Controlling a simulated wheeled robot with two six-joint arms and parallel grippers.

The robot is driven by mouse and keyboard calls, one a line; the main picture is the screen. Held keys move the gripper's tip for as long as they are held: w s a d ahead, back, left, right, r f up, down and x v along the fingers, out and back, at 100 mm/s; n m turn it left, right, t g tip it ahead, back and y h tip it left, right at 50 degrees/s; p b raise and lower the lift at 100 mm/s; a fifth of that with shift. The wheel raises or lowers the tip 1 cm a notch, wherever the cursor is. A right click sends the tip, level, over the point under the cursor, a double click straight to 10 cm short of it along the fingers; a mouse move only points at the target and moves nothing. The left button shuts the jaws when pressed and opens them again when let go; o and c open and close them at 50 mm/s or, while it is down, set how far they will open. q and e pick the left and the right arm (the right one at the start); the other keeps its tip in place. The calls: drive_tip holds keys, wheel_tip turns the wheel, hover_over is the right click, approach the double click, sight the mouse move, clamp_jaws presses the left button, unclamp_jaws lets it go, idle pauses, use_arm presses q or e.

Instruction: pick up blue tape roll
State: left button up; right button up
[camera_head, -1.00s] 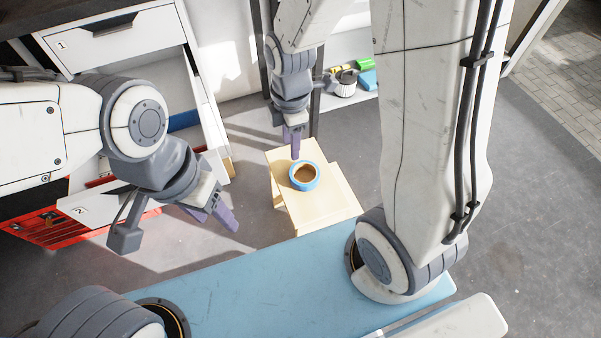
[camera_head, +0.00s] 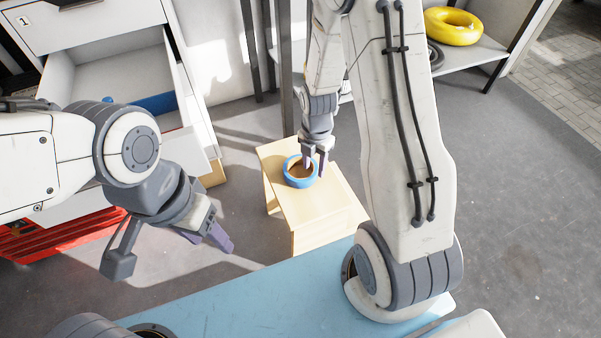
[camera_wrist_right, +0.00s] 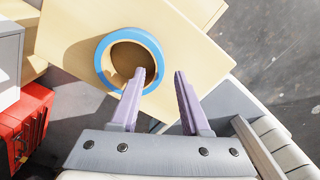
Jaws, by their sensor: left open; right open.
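The blue tape roll (camera_head: 297,183) lies flat on the light wooden stool (camera_head: 311,209). It also shows in the right wrist view (camera_wrist_right: 103,48), left of the fingers. My right gripper (camera_head: 315,169) is open at the roll's right side. In the right wrist view (camera_wrist_right: 161,74), the left fingertip overlaps the roll's hole and right wall, and the other finger is outside the roll. I cannot tell whether they touch. Part of the roll is hidden behind the fingers. My left gripper (camera_head: 208,239) is open and empty, left of the stool.
A white drawer cabinet (camera_head: 95,25) with an open drawer stands at the left, with a red toolbox (camera_head: 60,238) below it. A blue surface (camera_head: 245,300) is in front. A yellow ring (camera_head: 453,27) lies on a shelf at the back right. The grey floor right of the stool is clear.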

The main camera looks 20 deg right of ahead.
sight(313, 174)
wheel_tip(313, 174, down, 5)
drive_tip(key=shift+a+r+b, duration=0.1)
drive_tip(key=shift+r+b, duration=0.05)
drive_tip(key=shift+b, duration=0.9)
clamp_jaws()
drive_tip(key=shift+r, duration=0.1)
idle(0.4)
